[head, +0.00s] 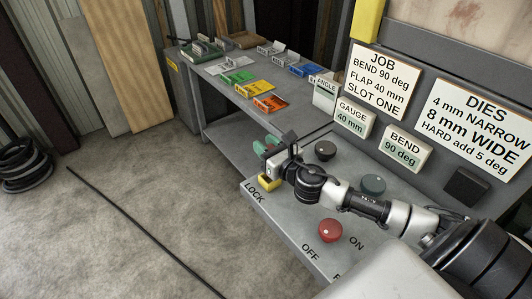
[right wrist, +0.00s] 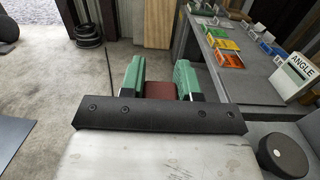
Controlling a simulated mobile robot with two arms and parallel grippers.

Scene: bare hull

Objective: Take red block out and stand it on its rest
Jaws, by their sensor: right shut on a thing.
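My right gripper (head: 267,146) has green fingertips and is over the grey panel's left corner, beside the yellow holder (head: 268,183) near the LOCK lettering. In the right wrist view, its two green fingers (right wrist: 160,80) are shut on a dark red block (right wrist: 160,91), one on each side. The block's lower part is hidden behind the gripper's black plate. In the head view the block is hidden by the gripper, and I cannot tell whether it touches the holder. My left gripper is in neither view.
A grey bench (head: 222,87) beyond carries orange, yellow, green and blue trays. A red knob (head: 328,230), black knob (head: 325,150) and dark knob (head: 373,184) stand up from the panel. Signs stand at the right. Open floor (head: 110,220) lies left, with a thin dark rod.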

